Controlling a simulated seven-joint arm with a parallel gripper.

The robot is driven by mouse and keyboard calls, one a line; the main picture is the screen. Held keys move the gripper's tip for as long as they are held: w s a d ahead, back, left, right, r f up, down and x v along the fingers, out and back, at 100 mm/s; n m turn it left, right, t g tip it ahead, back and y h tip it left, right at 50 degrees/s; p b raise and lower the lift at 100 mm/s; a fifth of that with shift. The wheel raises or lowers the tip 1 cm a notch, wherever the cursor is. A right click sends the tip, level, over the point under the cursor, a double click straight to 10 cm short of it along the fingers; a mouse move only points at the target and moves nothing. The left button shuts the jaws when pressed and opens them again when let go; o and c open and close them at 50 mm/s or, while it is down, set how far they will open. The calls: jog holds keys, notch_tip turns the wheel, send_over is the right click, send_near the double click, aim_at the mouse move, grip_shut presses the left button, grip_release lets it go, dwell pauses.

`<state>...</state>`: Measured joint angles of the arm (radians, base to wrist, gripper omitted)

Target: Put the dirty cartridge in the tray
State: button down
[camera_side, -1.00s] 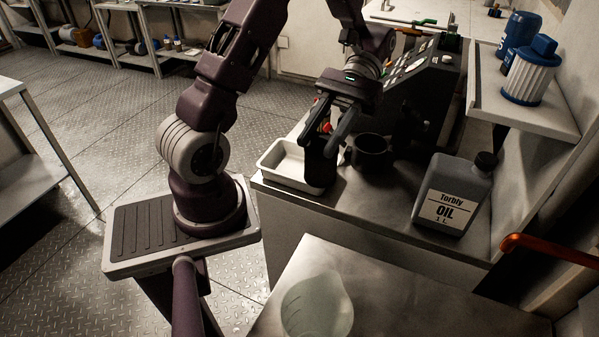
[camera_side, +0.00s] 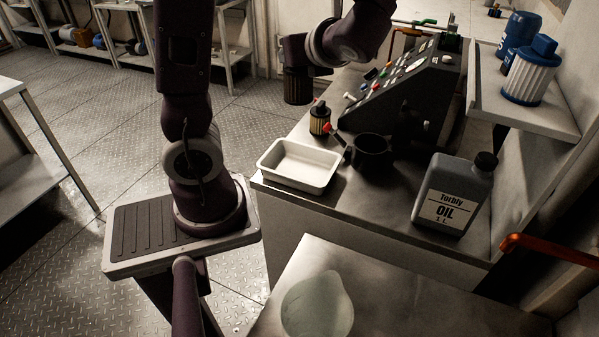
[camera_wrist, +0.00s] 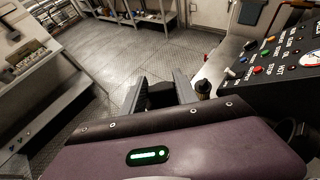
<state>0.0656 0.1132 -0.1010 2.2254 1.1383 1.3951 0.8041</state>
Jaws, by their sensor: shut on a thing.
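The dirty cartridge (camera_side: 298,86) is a dark ribbed cylinder hanging upright below my gripper (camera_side: 297,60) in the side view. It is in the air beyond the back left edge of the counter, clear of the tray. In the wrist view, my gripper (camera_wrist: 160,92) has its two fingers on either side of the dark cartridge (camera_wrist: 161,97), shut on it. In the side view the fingers are hard to make out. The white tray (camera_side: 268,162) is empty and sits at the counter's front left corner.
A small tan and black cylinder (camera_side: 320,120) stands behind the tray. A black round cup (camera_side: 372,152) is right of the tray, before the control panel (camera_side: 405,80). An oil jug (camera_side: 452,195) stands farther right. A blue-and-white cartridge (camera_side: 529,75) is on the shelf.

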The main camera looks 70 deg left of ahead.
notch_tip(320, 180, down, 21)
jog(key=shift+r, duration=0.1)
dwell(0.3)
jog(key=c, duration=0.9)
grip_release()
jog(key=shift+c, duration=0.2)
jog(key=shift+w, duration=0.1)
